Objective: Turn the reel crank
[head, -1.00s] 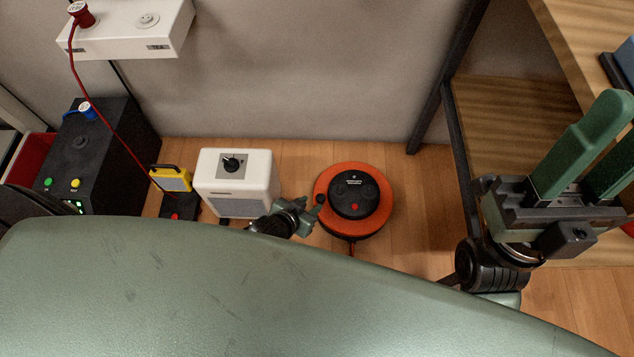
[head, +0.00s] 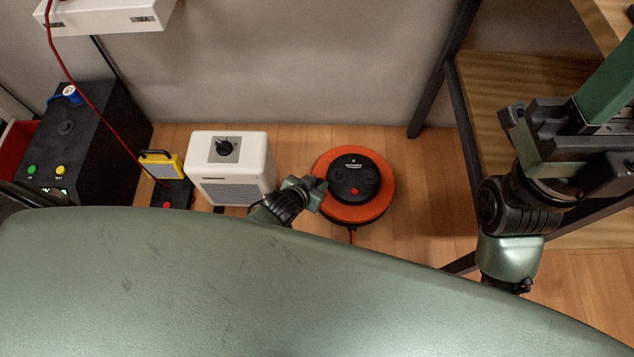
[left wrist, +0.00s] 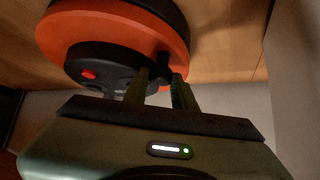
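The reel is an orange disc (head: 386,190) with a black hub and a red button, flat on the floor. In the left wrist view the orange reel (left wrist: 125,22) fills the upper left. Its black crank knob (left wrist: 163,65) stands near the reel's edge. My left gripper (head: 319,190) is at the reel's left edge. In the left wrist view my left gripper's fingertips (left wrist: 160,78) stand apart, with the knob between them and closer to the right finger. Contact is unclear.
A white box with a dial (head: 255,148) stands left of the reel. A yellow lamp (head: 167,166) and a black unit with buttons (head: 105,130) are farther left. A wooden shelf with dark legs (head: 510,85) is at the right. Floor right of the reel is clear.

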